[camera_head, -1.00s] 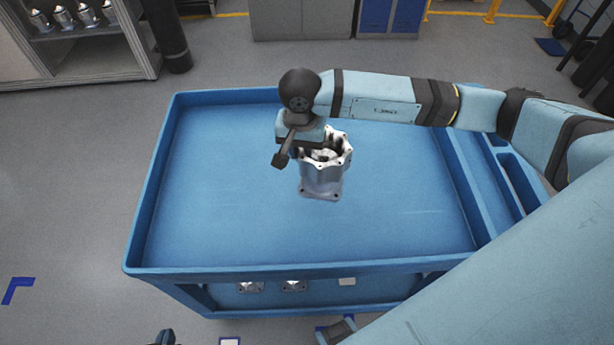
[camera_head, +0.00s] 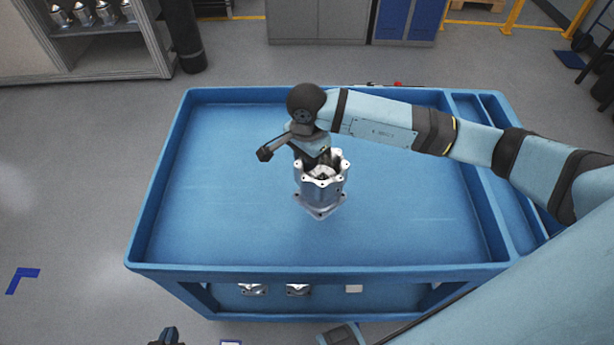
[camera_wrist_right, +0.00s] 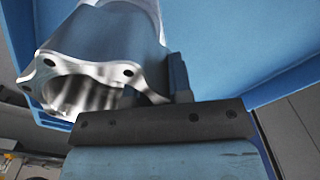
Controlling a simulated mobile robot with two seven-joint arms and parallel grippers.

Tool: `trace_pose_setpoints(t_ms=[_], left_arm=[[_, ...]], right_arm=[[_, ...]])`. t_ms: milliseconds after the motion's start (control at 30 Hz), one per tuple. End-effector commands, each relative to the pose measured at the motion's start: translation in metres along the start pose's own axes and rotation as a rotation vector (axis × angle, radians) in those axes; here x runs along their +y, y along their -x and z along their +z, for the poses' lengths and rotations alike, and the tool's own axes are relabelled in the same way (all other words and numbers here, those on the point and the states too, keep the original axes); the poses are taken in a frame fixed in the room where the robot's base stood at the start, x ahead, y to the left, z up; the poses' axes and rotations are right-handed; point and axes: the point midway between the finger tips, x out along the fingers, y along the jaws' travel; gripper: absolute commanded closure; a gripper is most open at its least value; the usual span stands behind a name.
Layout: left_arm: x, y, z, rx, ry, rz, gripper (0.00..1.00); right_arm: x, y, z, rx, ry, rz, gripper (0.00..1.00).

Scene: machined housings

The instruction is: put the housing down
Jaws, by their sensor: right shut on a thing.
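The housing (camera_head: 322,192) is a silver machined part with an open, scalloped top rim and a square flange at its base. In the head view it is upright over the middle of the blue cart top (camera_head: 230,220). I cannot tell whether its flange touches the surface. My right gripper (camera_head: 318,158) is shut on the housing at its back left wall. In the right wrist view the housing (camera_wrist_right: 110,55) fills the upper left, against the gripper (camera_wrist_right: 178,88). A small dark tip of my left gripper (camera_head: 167,337) shows at the bottom edge; its jaws are unclear.
The cart top has a raised rim and is clear around the housing, with narrow compartments (camera_head: 490,130) on the right. Several parts stand on a shelf (camera_head: 95,38) at upper left. More metal parts (camera_head: 298,290) show on the cart's lower shelf.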

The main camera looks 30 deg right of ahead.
Motion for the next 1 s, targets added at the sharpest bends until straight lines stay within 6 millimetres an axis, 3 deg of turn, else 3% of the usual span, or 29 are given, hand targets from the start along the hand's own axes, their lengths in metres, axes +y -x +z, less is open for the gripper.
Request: trace_pose_setpoints(t_ms=[133,467,700,1000], left_arm=[[0.000,0.002,-0.003,-0.001,0.000,0.000,1.00],[0.000,0.002,-0.001,-0.005,-0.001,0.000,1.00],[0.000,0.004,-0.004,-0.005,-0.001,0.000,1.00],[0.000,0.003,-0.004,-0.002,-0.001,0.000,1.00]], right_arm=[[0.000,-0.024,0.001,-0.001,-0.001,0.000,1.00],[-0.001,-0.047,0.000,0.000,0.000,-0.001,1.00],[-0.001,-0.077,0.001,-0.001,0.000,-0.001,1.00],[-0.001,-0.080,0.000,0.000,0.001,-0.003,1.00]])
